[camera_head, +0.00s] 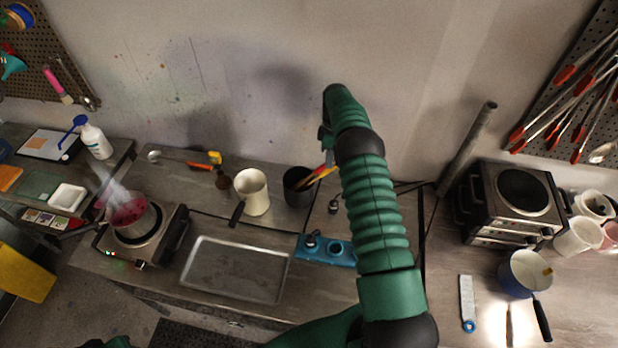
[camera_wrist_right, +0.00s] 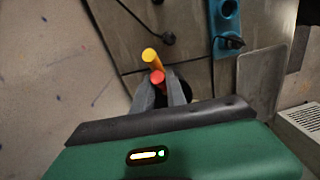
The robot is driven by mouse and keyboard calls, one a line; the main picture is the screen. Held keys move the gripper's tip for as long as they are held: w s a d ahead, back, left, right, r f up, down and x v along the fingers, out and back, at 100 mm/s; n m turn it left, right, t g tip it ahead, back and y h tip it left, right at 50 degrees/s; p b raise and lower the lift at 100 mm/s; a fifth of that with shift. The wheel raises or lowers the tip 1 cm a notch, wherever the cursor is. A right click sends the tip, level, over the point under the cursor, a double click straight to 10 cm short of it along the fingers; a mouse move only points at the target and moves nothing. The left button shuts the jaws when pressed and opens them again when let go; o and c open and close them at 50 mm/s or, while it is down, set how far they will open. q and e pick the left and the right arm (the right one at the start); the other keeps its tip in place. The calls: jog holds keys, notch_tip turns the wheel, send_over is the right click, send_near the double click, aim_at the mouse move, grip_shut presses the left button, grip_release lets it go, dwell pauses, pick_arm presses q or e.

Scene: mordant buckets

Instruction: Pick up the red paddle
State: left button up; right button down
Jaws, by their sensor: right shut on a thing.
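In the head view a black cup (camera_head: 297,190) stands on the bench, with the red paddle (camera_head: 326,171) and a yellow paddle (camera_head: 318,176) leaning out to the right. My right gripper (camera_head: 327,148) is above them, partly hidden by my own arm. In the right wrist view my right gripper (camera_wrist_right: 160,88) has a grey finger on each side of the round red end of the red paddle (camera_wrist_right: 158,77) and is shut on it. The yellow paddle end (camera_wrist_right: 150,55) is just beyond. The paddles' lower parts are hidden. My left gripper is not in view.
A white pitcher (camera_head: 253,193) stands left of the cup. A blue holder (camera_head: 326,250) and a metal tray (camera_head: 236,269) lie in front. A steaming red pot (camera_head: 131,216) sits on a burner at the left. A black hotplate unit (camera_head: 511,205) is at the right.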

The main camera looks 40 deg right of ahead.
jog(key=shift+d+f, duration=0.1)
jog(key=shift+d, duration=0.15)
jog(key=shift+s+r+b, duration=0.15)
jog(key=shift+r+b, duration=0.15)
jog(key=shift+r, duration=0.05)
jog(key=s+d+r+b, duration=0.3)
jog(key=r, duration=0.3)
jog(key=s+d+r+b, duration=0.2)
jog(key=s+d+r, duration=0.15)
jog(key=r, duration=0.25)
jog(key=s+a+b, duration=0.8)
jog(key=s+a, duration=0.1)
jog(key=a, duration=0.2)
jog(key=shift+s+a+r, duration=0.15)
jog(key=shift+a+r, duration=0.25)
jog(key=shift+r, duration=0.05)
jog(key=shift+d, duration=0.1)
